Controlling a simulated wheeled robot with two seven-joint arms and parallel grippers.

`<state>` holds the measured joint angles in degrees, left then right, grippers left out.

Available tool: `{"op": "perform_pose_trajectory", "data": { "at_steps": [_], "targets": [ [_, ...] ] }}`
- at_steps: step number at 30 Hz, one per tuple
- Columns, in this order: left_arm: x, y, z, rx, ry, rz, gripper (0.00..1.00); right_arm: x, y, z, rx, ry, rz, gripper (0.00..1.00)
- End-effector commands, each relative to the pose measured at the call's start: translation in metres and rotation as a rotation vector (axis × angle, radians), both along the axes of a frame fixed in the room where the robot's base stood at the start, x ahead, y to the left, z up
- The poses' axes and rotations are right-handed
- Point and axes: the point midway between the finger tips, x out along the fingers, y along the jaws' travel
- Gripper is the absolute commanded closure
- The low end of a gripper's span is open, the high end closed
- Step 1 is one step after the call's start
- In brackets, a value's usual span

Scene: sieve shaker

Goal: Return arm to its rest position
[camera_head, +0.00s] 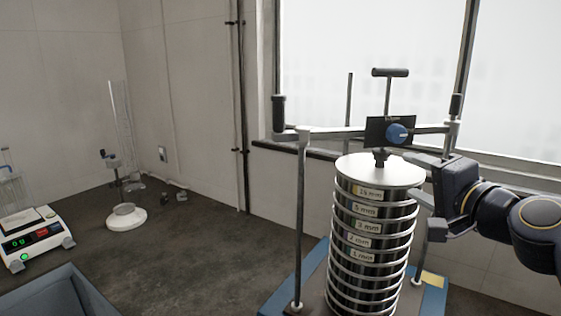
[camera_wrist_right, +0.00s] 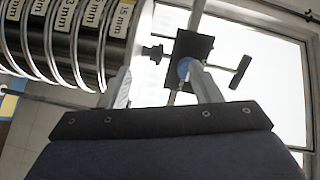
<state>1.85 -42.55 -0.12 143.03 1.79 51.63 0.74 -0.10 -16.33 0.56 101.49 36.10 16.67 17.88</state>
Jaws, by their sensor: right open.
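My right gripper (camera_head: 424,178) is in from the right beside the top of the sieve stack (camera_head: 372,225). Its two fingers stand apart in the right wrist view (camera_wrist_right: 165,92), with nothing held between them. The stack is a column of metal sieves with mm labels under a pale round lid (camera_head: 380,170). Above the lid is a clamp bar (camera_head: 340,133) with a T-handle (camera_head: 389,73), a blue knob (camera_head: 397,133) and a black plate (camera_head: 377,131). The knob lies behind one finger in the wrist view. I cannot tell whether the gripper touches the stack. My left gripper is not in view.
The shaker's blue base (camera_head: 273,300) and upright rods (camera_head: 299,220) surround the stack. The dark bench (camera_head: 190,250) between is mostly clear.

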Motion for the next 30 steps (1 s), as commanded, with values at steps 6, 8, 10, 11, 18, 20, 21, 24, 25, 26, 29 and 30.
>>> {"op": "perform_pose_trajectory", "data": {
  "at_steps": [6, 8, 10, 11, 18, 20, 21, 24, 25, 26, 29, 30],
  "targets": [
    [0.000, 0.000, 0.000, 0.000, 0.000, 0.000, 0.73, -0.078, 0.039, -0.112, -0.330, 0.216, 0.208, 0.43],
    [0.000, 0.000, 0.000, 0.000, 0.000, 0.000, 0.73, -0.101, 0.047, -0.143, -0.412, 0.275, 0.269, 0.43],
    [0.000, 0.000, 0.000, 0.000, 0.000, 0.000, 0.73, -0.129, 0.054, -0.178, -0.504, 0.345, 0.340, 0.43],
    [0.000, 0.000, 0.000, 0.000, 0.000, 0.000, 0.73, -0.141, 0.057, -0.193, -0.540, 0.375, 0.369, 0.43],
    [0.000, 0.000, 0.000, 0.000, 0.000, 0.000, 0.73, -0.218, 0.066, -0.280, -0.752, 0.557, 0.562, 0.43],
    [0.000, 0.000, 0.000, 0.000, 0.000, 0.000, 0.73, -0.229, 0.067, -0.292, -0.779, 0.584, 0.590, 0.43],
    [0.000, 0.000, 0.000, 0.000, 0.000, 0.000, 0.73, -0.235, 0.067, -0.297, -0.792, 0.597, 0.604, 0.43],
    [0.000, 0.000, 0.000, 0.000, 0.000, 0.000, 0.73, -0.242, 0.067, -0.304, -0.809, 0.612, 0.622, 0.43],
    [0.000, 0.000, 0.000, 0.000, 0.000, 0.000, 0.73, -0.242, 0.067, -0.305, -0.810, 0.615, 0.624, 0.43],
    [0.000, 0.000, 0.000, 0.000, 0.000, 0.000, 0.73, -0.242, 0.067, -0.305, -0.811, 0.615, 0.625, 0.43],
    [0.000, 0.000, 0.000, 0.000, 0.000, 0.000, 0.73, -0.242, 0.067, -0.305, -0.810, 0.615, 0.624, 0.43],
    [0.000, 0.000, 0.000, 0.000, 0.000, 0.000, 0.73, -0.242, 0.067, -0.305, -0.810, 0.614, 0.624, 0.43]
  ]
}}
